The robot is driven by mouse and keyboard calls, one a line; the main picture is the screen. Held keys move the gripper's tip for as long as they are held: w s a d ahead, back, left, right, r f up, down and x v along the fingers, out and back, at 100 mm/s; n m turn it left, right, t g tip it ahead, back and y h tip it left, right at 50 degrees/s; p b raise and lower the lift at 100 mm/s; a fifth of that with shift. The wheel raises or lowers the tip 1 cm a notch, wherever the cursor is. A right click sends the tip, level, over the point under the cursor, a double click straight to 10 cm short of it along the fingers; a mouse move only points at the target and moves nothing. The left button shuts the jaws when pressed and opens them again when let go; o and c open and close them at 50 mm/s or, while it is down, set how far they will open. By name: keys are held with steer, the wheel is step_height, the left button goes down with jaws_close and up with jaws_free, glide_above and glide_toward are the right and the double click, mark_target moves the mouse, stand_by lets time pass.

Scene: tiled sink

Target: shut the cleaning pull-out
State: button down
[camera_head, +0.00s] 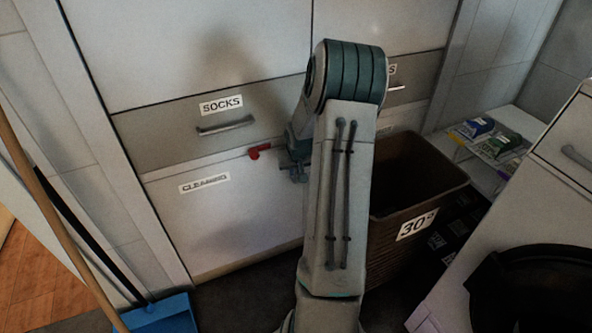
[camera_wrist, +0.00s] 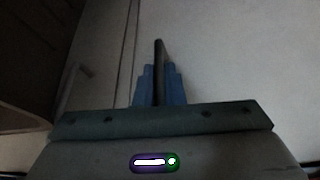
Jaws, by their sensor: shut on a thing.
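The cleaning pull-out (camera_head: 225,215) is the pale low front labelled CLEANING, under the SOCKS drawer. A pale strip shows along its top edge; I cannot tell how far out it stands. My gripper (camera_head: 297,168) is at the right part of this front, near its top, largely hidden behind my arm. In the wrist view my gripper (camera_wrist: 158,72) has its blue fingers closed on a thin dark bar (camera_wrist: 159,48), with a pale panel behind. I cannot tell for sure whether the bar is the pull-out's handle. A small red piece (camera_head: 259,151) shows left of the gripper at the top edge.
The SOCKS drawer (camera_head: 170,138) with a grey handle is directly above. A brown basket (camera_head: 425,180) marked 30° stands right of my arm. A blue dustpan (camera_head: 160,316) and long sticks (camera_head: 50,195) are at the left. A white machine (camera_head: 520,215) is at the right.

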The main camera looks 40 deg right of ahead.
steer(key=shift+w+d+r, duration=0.1)
steer(key=shift+w+r, duration=0.05)
steer(key=shift+w, duration=0.05)
steer(key=c, duration=1.5)
jaws_free()
steer(key=shift+w, duration=0.1)
steer(key=p+v, duration=0.5)
steer(key=v, duration=0.8)
steer(key=shift+s+a+r, duration=0.2)
steer(key=shift+s+r, duration=0.05)
steer(key=shift+s, duration=0.05)
